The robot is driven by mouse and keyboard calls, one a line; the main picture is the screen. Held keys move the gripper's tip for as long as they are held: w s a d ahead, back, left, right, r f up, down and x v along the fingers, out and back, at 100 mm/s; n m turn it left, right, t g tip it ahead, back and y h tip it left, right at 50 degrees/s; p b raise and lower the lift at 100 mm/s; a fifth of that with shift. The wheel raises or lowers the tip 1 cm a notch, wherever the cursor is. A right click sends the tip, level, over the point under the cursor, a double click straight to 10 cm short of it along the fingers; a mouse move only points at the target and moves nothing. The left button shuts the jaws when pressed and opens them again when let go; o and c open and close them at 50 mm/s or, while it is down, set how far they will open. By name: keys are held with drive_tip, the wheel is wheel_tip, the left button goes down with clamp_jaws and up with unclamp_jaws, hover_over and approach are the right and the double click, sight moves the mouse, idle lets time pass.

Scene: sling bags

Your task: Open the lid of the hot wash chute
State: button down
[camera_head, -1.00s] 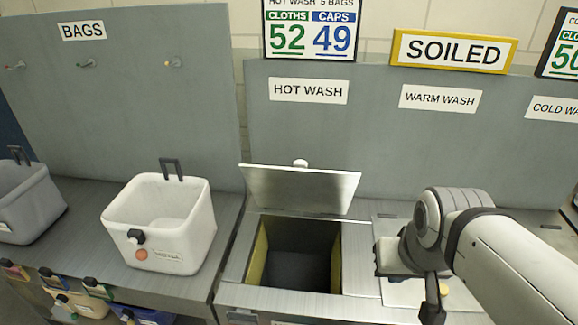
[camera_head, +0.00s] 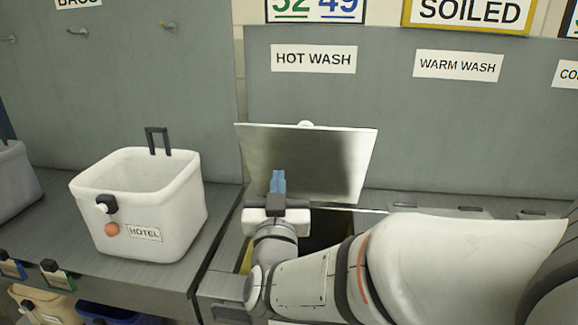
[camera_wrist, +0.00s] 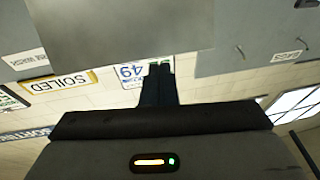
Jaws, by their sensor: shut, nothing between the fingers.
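The hot wash chute lid (camera_head: 325,155) is a metal plate standing raised and steep behind its opening, below the HOT WASH label (camera_head: 313,59). The dark chute opening (camera_head: 325,228) shows only in part, as my arm crosses in front of it. My gripper (camera_head: 278,181) is shut and empty, its blue fingers pointing up in front of the lid's lower left part. Whether the fingers touch the lid is unclear. In the wrist view, which is upside down, the shut fingers (camera_wrist: 158,84) show near the lid's plain grey face (camera_wrist: 120,30).
A white bag marked HOTEL (camera_head: 140,205) stands on the counter to the left. The WARM WASH label (camera_head: 458,66) is on the grey back panel to the right. My arm covers much of the counter's right side.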

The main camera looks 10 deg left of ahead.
drive_tip(key=s+f+t+h+b, duration=0.2)
drive_tip(key=m+h+p, duration=0.1)
drive_tip(key=p, duration=0.1)
approach(285, 129)
drive_tip(key=x, duration=0.7)
drive_tip(key=shift+a, duration=0.1)
